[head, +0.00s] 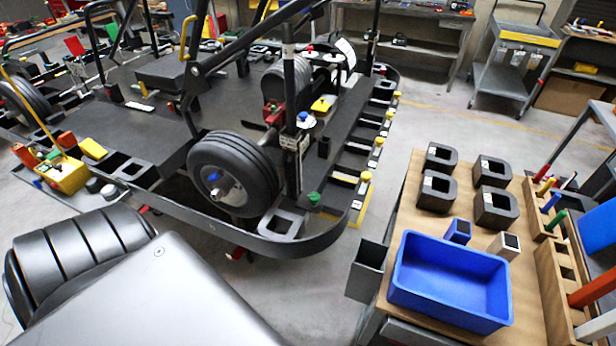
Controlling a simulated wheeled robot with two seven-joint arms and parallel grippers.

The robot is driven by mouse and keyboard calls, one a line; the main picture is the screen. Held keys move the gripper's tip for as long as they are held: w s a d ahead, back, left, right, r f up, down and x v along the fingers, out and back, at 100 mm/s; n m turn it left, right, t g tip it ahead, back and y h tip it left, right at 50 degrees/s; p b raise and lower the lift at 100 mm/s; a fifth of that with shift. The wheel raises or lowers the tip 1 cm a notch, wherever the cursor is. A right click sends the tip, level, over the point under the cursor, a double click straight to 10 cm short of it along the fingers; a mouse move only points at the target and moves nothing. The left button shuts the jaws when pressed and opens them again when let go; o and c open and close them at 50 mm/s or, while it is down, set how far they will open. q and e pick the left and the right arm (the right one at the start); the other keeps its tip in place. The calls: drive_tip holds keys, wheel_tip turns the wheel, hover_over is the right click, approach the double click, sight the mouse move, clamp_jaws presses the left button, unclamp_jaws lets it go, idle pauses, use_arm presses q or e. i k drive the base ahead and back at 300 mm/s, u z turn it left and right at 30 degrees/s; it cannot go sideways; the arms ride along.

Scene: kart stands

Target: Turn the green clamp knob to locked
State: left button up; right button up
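A small green knob (314,198) sits on the near right corner of the black kart frame (290,245), just right of the front wheel (234,172). It stands near the foot of a dark upright post. It is too small to tell which way it is turned or whether it is locked. Neither my left nor my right gripper shows in the head view. A large grey and black shape fills the lower left, and no fingers can be made out on it.
A wooden-topped bench (412,208) at right holds a blue bin (450,282), several black blocks and upright tools, including a green handle (556,220). Yellow knobs (366,176) line the kart's right edge. Clear floor lies between kart and bench.

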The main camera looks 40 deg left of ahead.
sight(313, 198)
drive_tip(key=u, duration=1.85)
drive_tip(key=k, duration=1.25)
drive_tip(key=z, duration=1.35)
